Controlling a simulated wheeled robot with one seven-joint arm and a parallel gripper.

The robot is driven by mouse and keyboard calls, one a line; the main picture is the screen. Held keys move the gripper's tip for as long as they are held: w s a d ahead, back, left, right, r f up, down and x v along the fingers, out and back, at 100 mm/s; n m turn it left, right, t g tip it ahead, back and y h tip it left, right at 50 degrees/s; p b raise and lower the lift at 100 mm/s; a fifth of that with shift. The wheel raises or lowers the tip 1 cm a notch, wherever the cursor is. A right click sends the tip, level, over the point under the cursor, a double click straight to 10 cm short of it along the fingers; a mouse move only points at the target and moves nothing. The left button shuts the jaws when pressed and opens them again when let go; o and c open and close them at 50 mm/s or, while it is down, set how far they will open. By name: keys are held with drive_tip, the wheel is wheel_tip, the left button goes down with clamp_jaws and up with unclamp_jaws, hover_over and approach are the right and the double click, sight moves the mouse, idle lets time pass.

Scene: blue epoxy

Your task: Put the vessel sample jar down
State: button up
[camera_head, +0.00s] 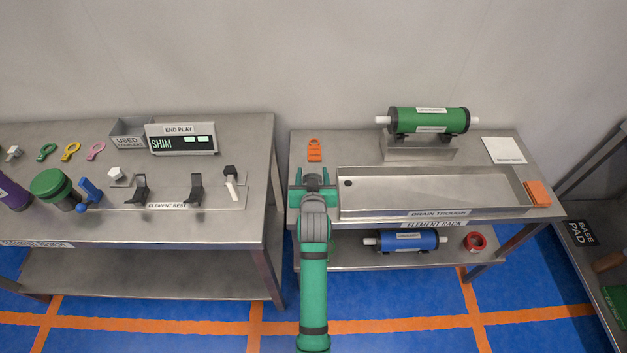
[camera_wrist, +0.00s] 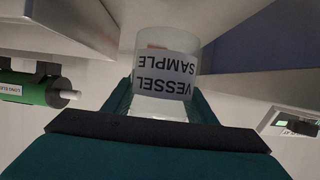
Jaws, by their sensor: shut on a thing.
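The vessel sample jar (camera_wrist: 166,75) is a clear jar with a white label reading "VESSEL SAMPLE", upside down in the wrist view. My gripper (camera_wrist: 160,108) is shut on it, with a green finger on each side. In the head view my gripper (camera_head: 313,180) is over the left end of the right-hand table (camera_head: 328,143), just left of the drain trough (camera_head: 440,188). The jar cannot be made out there, behind my gripper and arm. I cannot tell whether its base touches the table.
An orange tag (camera_head: 314,150) lies just behind my gripper. A green cylinder (camera_head: 428,120) rests on a stand behind the trough. A white pad (camera_head: 504,150) and an orange block (camera_head: 538,193) are at the right. The lower shelf holds a blue cylinder (camera_head: 405,241) and red ring (camera_head: 474,241).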

drive_tip(key=shift+f, duration=1.45)
drive_tip(key=shift+f, duration=0.15)
drive_tip(key=o, duration=1)
drive_tip(key=shift+o, duration=0.2)
